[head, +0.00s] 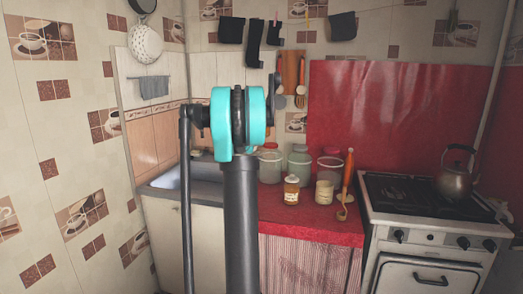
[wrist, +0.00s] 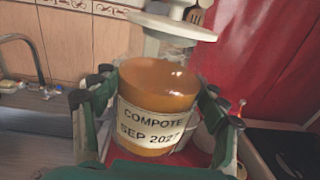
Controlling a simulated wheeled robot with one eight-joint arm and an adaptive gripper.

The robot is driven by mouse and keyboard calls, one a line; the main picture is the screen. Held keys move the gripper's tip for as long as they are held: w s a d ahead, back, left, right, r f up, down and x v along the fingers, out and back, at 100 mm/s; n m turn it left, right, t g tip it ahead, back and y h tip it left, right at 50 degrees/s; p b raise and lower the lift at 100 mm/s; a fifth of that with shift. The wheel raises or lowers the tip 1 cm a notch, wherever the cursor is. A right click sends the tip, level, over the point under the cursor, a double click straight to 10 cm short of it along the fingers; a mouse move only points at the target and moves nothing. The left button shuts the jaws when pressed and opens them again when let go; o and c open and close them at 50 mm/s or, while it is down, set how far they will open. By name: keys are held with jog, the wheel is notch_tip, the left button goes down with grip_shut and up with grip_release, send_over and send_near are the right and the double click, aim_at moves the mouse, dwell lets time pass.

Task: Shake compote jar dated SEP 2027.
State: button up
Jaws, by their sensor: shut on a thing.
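The compote jar (wrist: 155,95) fills the middle of the wrist view. It holds orange-amber contents, and its white label reads COMPOTE SEP 2027. It is tilted in that view. My gripper (wrist: 158,108) is shut on the jar, with one green finger on each side. A pale lid-like disc (wrist: 168,27) shows above the contents; I cannot tell for sure that it belongs to this jar. In the head view my arm hides the gripper and the held jar. Another amber jar with a pale label (head: 291,190) stands on the red counter there; its writing is too small to read.
A pale jar (head: 324,194) and a ladle with an orange handle (head: 348,170) are beside the amber jar. Several lidded containers (head: 300,165) stand behind. The sink (head: 170,177) is left, the stove (head: 425,195) with a kettle (head: 454,180) right. The counter's front edge has some bare red.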

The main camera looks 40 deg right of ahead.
notch_tip(320, 180, down, 11)
dwell(0.4)
notch_tip(320, 180, up, 11)
dwell(0.5)
notch_tip(320, 180, down, 11)
dwell(0.4)
notch_tip(320, 180, up, 11)
dwell(0.4)
jog(key=shift+f, duration=0.1)
